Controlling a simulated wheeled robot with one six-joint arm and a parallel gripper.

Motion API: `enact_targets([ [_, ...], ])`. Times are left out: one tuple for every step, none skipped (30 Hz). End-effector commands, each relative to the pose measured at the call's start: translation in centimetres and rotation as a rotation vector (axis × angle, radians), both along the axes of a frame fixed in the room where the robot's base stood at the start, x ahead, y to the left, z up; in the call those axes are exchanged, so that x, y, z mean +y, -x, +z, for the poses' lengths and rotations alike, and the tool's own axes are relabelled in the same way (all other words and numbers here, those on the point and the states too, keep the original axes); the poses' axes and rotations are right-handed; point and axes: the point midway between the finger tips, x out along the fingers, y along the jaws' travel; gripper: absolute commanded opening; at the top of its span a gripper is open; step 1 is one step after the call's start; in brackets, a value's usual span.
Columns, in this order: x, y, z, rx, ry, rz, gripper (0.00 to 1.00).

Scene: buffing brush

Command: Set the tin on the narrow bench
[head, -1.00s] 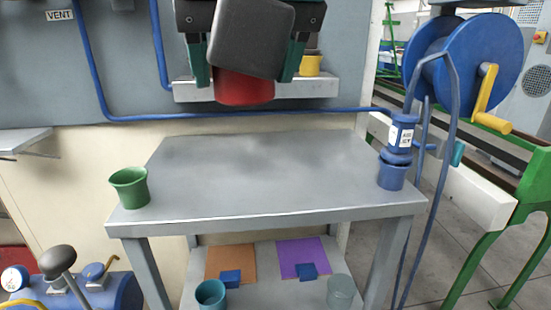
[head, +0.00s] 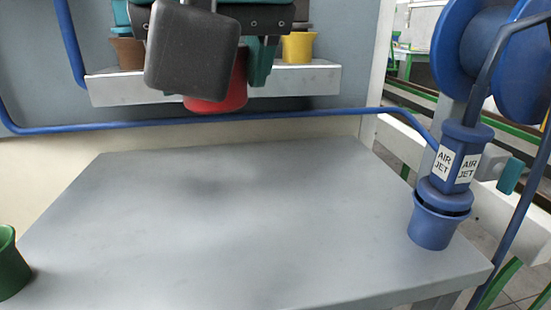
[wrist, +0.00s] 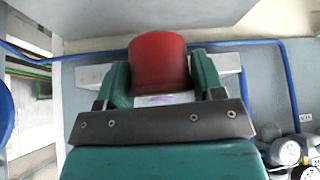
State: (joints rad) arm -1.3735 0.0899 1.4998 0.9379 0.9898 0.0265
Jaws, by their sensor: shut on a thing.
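My gripper (head: 218,75) is raised in front of the wall shelf, with its green fingers shut on a red tin (head: 213,104). In the wrist view the tin (wrist: 157,62) sits between the two fingers of the gripper (wrist: 160,80). Its upper part is hidden by a dark grey block of my arm in the head view. The grey bench (head: 230,225) stands in front of me, below the tin, its top mostly bare. The tin is in the air, apart from the bench top.
A green cup (head: 10,268) stands at the bench's left edge. A blue cup (head: 433,230) with a blue AIR JET block (head: 458,160) above it is at the right edge. The wall shelf (head: 130,92) holds a yellow cup (head: 298,48) and a brown cup (head: 127,53). A blue hose reel (head: 490,55) is right.

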Motion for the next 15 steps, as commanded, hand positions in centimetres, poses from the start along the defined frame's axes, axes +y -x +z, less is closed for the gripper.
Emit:
enact_targets([
  [-0.1,0.0,-2.6,0.001,0.001,-0.001,0.37],
  [-0.1,0.0,-3.4,-0.001,0.001,0.000,0.37],
  [-0.1,0.0,-4.6,0.000,0.000,0.001,0.37],
  [-0.1,0.0,-5.4,0.001,0.001,-0.001,0.37],
  [-0.1,0.0,-6.1,0.000,0.001,-0.001,0.37],
  [-0.1,0.0,-7.1,0.000,0.000,-0.001,0.37],
  [-0.1,0.0,-7.8,0.000,0.000,-0.001,0.37],
  [-0.1,-0.1,-8.4,0.000,0.001,-0.002,0.37],
  [-0.2,-0.1,-9.0,0.000,0.001,-0.003,0.37],
  [-0.2,-0.1,-9.4,-0.001,-0.001,-0.002,0.37],
  [-0.2,-0.1,-9.7,-0.001,-0.001,-0.003,0.37],
  [-0.2,-0.1,-10.0,0.000,-0.002,-0.004,0.37],
  [-0.2,-0.1,-10.2,0.000,-0.002,-0.004,0.37],
  [-0.2,-0.1,-10.3,0.000,-0.002,-0.004,0.37],
  [-0.2,-0.1,-10.5,0.000,-0.002,-0.004,0.37],
])
